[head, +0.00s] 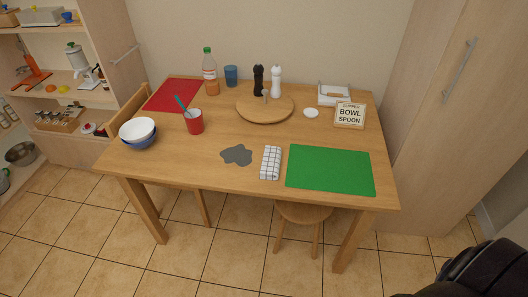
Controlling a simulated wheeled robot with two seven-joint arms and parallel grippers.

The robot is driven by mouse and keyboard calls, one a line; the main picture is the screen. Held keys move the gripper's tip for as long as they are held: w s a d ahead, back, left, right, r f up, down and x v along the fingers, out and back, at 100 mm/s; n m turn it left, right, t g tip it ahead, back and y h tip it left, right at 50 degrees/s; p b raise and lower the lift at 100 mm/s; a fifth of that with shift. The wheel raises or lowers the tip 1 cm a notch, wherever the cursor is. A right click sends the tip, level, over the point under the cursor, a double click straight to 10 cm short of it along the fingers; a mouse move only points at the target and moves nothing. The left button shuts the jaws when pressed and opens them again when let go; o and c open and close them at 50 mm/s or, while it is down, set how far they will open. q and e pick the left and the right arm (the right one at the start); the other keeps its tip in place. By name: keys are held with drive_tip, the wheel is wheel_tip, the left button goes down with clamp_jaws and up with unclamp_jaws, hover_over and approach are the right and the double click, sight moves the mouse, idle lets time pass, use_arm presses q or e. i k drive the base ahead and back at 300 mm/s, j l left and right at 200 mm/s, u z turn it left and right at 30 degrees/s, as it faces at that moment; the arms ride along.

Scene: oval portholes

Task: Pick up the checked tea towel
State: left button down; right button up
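The checked tea towel (270,163) lies folded on the wooden table, near its front edge. It is white with dark grid lines and forms a narrow upright rectangle in the head view. It sits between a grey puddle-like patch (237,154) on its left and a green mat (331,169) on its right. Nothing covers the towel. Neither of my grippers shows; only a dark part, which seems to be mine, is at the bottom right corner.
The wooden table (200,165) also holds a red cup (195,122), stacked bowls (138,137), a round board (264,112) with two mills, a bottle (210,75) and a sign (350,115). A stool (303,213) stands under the front edge. Shelves stand left, a cabinet right.

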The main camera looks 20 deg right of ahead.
sight(271, 163)
drive_tip(key=i+j+z, duration=0.25)
drive_tip(key=i, duration=0.3)
drive_tip(key=i+j+z, duration=0.3)
drive_tip(key=i+j, duration=0.15)
drive_tip(key=i, duration=0.1)
